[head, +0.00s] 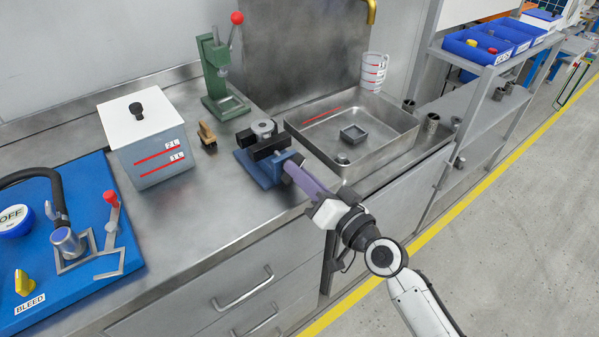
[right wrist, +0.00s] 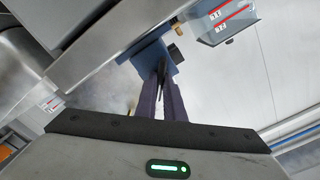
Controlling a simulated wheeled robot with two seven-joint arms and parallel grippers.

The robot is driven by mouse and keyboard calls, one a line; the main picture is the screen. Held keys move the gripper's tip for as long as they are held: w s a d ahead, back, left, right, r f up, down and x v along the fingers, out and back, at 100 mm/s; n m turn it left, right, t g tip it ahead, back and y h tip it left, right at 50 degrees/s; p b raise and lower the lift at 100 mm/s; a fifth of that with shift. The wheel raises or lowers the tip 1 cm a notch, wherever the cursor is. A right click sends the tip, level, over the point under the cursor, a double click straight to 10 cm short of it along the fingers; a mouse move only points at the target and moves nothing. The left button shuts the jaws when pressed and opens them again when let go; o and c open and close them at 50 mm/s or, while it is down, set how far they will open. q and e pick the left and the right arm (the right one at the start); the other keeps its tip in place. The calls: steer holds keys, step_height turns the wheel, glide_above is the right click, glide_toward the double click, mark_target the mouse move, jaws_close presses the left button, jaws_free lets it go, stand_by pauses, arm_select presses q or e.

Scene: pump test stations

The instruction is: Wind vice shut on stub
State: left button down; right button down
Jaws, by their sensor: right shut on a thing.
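The blue vice (head: 262,176) stands on the steel bench near its front edge, with dark jaws (head: 266,148). A short grey round stub (head: 263,128) stands upright at the jaws; I cannot tell whether both jaws touch it. My right gripper (head: 292,168), with purple fingers, reaches the front of the vice and is shut on the vice handle. In the right wrist view the dark handle (right wrist: 162,82) shows between the fingers, with the blue vice body (right wrist: 153,57) beyond. My left gripper is not in view.
A brush (head: 207,136), a lidded grey box (head: 150,145) and a green press (head: 222,80) stand left and behind. A blue panel (head: 85,240) fills the left.

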steer(key=c, duration=1.9)
jaws_free()
steer(key=shift+o, duration=0.2)
steer(key=b+v, duration=0.1)
steer(key=v, duration=0.9)
steer(key=shift+s, duration=0.15)
steer(key=shift+d, duration=0.15)
